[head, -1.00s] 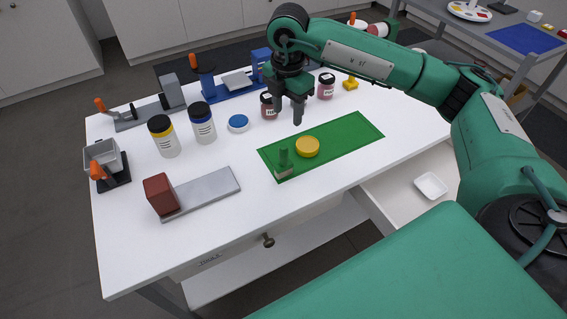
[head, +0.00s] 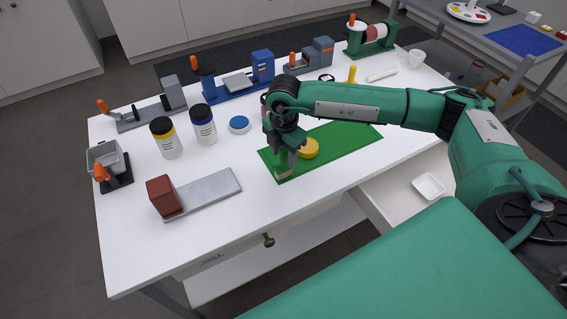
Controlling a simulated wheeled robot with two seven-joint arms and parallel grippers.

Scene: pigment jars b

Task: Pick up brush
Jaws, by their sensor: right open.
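The brush (head: 282,171) stands upright at the near left end of the green mat (head: 345,138), with a green handle and a pale lower part. My right gripper (head: 285,155) points down right over the brush, its open fingers at the height of the handle. The fingers hide much of the handle, and I cannot tell whether they touch it. My left gripper is not in view.
A yellow round lid (head: 309,148) lies on the mat close to the right of my gripper. A blue lid (head: 239,124), jars (head: 203,124) and (head: 166,138) stand to the left. A grey plate with a red block (head: 163,195) lies nearer.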

